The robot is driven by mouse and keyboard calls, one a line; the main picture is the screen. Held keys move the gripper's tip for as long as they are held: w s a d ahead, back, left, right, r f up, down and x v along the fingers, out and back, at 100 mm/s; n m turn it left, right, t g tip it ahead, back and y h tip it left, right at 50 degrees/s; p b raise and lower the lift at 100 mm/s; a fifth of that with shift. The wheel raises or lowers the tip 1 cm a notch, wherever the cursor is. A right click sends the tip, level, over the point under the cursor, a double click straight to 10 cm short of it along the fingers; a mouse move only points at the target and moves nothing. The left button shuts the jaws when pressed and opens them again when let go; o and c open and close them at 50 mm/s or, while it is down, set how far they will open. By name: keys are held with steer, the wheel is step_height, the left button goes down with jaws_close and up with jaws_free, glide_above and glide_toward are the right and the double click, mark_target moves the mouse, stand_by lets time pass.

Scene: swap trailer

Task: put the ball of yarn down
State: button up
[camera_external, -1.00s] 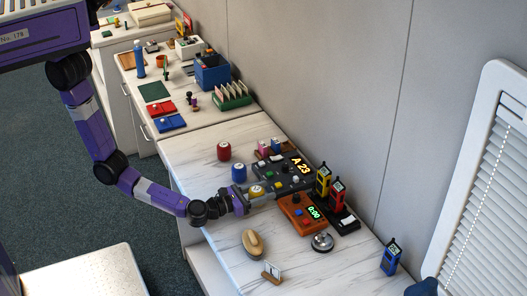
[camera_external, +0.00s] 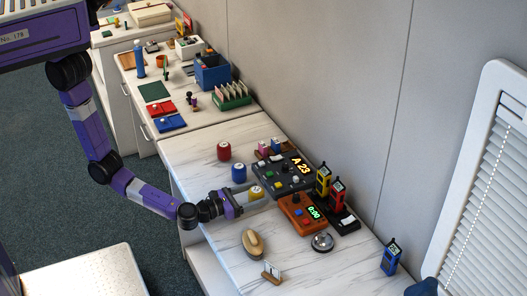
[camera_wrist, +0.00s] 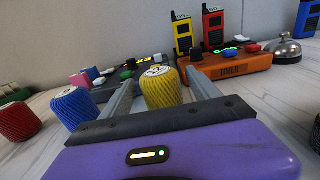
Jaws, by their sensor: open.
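A yellow ball of yarn (camera_wrist: 161,88) with a pale label on top stands on the marble-look counter. It sits between the two fingers of my gripper (camera_wrist: 165,90), which are apart, with a gap visible on its right side. The yellow yarn also shows in the external view (camera_external: 256,192), at my gripper's end. A blue ball of yarn (camera_wrist: 75,107) stands just left of my gripper, and a red one (camera_wrist: 19,121) stands further left.
Behind the yellow yarn are a dark console (camera_external: 282,173) reading "A 23" and an orange timer box (camera_external: 300,212). Yellow and red handheld devices (camera_external: 337,193) stand behind. A brush (camera_external: 252,243) and a bell (camera_external: 322,242) are nearer. Counter between brush and gripper is bare.

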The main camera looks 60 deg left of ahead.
steer(key=s, duration=0.8)
steer(key=shift+s+b, duration=0.35)
steer(key=shift+b, duration=0.05)
